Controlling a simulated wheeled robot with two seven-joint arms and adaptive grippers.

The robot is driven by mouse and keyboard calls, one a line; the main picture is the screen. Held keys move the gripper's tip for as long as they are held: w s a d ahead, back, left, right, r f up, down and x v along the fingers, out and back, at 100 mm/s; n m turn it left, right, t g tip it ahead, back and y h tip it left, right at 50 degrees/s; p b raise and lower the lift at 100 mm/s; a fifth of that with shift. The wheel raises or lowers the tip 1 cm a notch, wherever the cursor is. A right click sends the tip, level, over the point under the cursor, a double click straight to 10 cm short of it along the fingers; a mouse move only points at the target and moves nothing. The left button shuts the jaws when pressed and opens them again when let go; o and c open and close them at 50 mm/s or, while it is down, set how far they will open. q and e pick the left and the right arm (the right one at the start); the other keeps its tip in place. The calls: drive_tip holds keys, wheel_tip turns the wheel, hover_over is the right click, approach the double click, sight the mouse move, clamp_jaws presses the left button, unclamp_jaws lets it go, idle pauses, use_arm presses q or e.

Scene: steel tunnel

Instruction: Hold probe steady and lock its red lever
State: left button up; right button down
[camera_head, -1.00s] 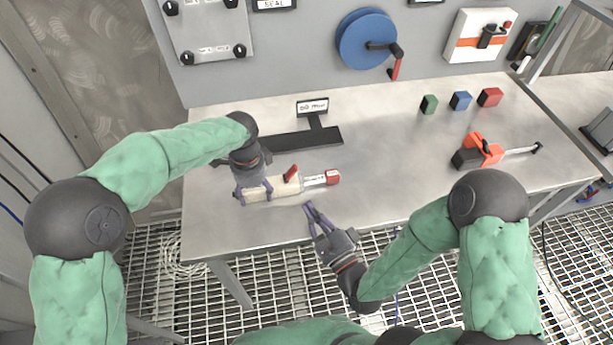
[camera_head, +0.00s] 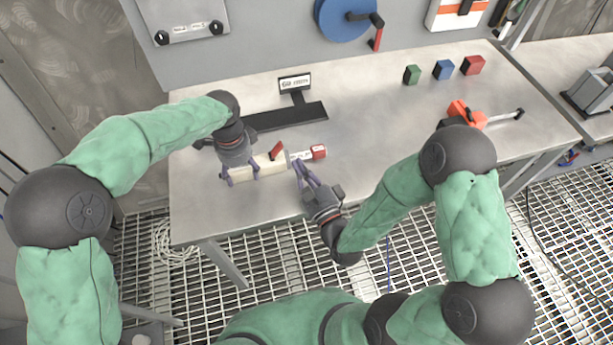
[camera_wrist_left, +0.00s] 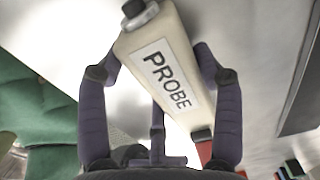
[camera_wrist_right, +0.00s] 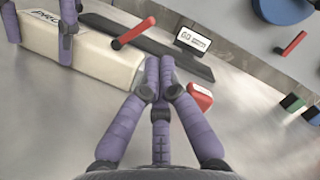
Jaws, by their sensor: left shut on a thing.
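The probe, a cream block (camera_head: 270,163), shows its PROBE label in the left wrist view (camera_wrist_left: 172,80). It lies along the table near the front left. Its red lever (camera_head: 277,150) sticks up at a slant from the body, also in the right wrist view (camera_wrist_right: 133,33). My left gripper (camera_head: 242,176) is shut around the probe body. My right gripper (camera_head: 300,165) has its fingertips together, empty, just in front of the probe's right end. In the right wrist view they are right of the lever, apart from it.
A black stand with a sign (camera_head: 294,84) is behind the probe. Green (camera_head: 411,74), blue (camera_head: 444,70) and red (camera_head: 473,65) blocks and an orange tool (camera_head: 468,112) are to the right. A blue reel (camera_head: 345,18) is on the back panel. The front middle of the table is clear.

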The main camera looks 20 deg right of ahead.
use_arm(q)
drive_tip(key=shift+s+f, duration=0.1)
drive_tip(key=shift+f, duration=0.15)
use_arm(e)
drive_tip(key=shift+x, duration=2.35)
